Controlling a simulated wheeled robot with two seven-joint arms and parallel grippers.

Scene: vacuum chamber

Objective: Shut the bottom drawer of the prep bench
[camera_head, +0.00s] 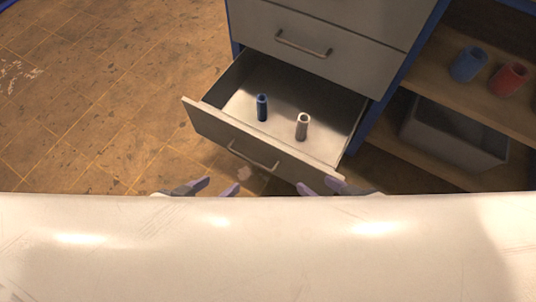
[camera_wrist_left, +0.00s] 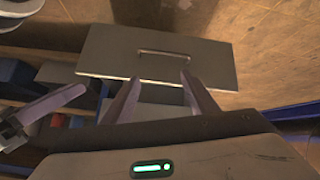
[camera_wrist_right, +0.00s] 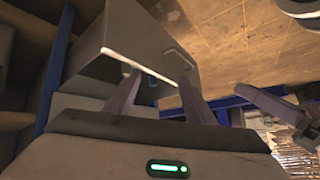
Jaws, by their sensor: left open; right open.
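The bottom drawer (camera_head: 262,155) of the prep bench (camera_head: 330,45) stands pulled out, with a bar handle (camera_head: 253,155) on its front. A blue cylinder (camera_head: 262,107) and a whitish cylinder (camera_head: 302,126) stand upright inside it. My left gripper (camera_head: 220,188) is open and empty, in front of the drawer's left part. My right gripper (camera_head: 322,185) is open and empty, near the front's right end. The drawer front also shows in the left wrist view (camera_wrist_left: 200,62) and the right wrist view (camera_wrist_right: 140,42), beyond the fingers. I cannot tell whether any fingertip touches it.
A closed drawer (camera_head: 320,62) sits above the open one. On the right, a wooden shelf holds a blue cup (camera_head: 468,64) and a red cup (camera_head: 509,78), with a grey bin (camera_head: 455,133) below. The tiled floor (camera_head: 90,90) on the left is clear.

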